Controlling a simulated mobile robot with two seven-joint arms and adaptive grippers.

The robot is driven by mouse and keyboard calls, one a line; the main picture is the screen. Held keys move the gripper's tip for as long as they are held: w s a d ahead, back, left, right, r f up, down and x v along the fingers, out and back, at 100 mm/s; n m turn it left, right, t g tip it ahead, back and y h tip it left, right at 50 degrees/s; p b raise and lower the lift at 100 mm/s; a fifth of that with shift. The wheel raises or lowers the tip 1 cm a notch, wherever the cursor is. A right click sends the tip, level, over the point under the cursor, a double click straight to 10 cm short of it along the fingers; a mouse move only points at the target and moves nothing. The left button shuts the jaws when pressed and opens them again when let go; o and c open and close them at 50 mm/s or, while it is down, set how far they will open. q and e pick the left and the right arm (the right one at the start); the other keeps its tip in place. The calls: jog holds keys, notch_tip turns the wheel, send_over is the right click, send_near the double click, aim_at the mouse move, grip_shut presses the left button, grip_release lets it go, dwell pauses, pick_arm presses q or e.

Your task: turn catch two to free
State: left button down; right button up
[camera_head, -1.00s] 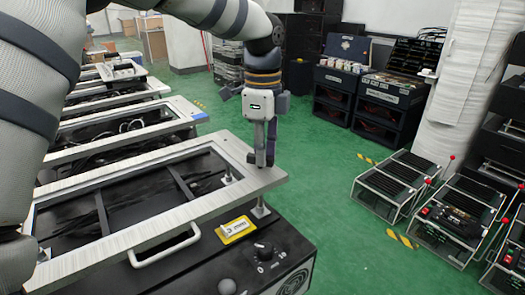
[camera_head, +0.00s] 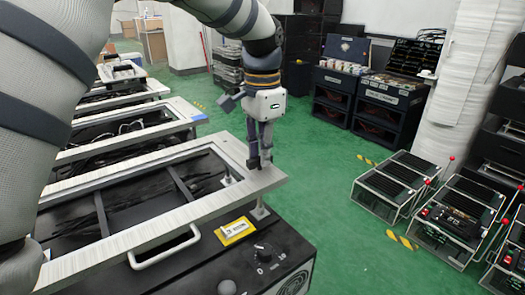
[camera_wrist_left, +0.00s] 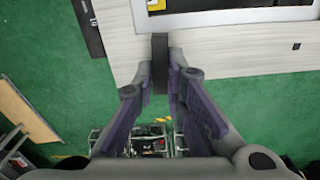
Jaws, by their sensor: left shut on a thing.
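My left gripper (camera_head: 261,160) points down at the far right corner of a pale metal frame (camera_head: 130,238). It is shut on a small dark lever (camera_wrist_left: 160,62), which stands out between its fingertips in the left wrist view. The fingertips (camera_wrist_left: 160,82) are close against the frame's edge. In the head view the fingers mostly hide the lever, and I cannot read a number or a free mark for it. My right gripper is not in view.
The frame stands on short posts above a black box with a yellow-edged label (camera_head: 235,231), a black knob (camera_head: 263,250) and a pale handle (camera_head: 164,249). More frames line up behind. Ribbed units with red-tipped levers (camera_head: 396,184) stand right.

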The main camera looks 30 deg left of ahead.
pick_arm(q)
jog(key=shift+n, duration=0.6)
jog(key=c, duration=1.6)
grip_release()
jog(key=shift+c, duration=0.2)
notch_tip(320, 180, up, 12)
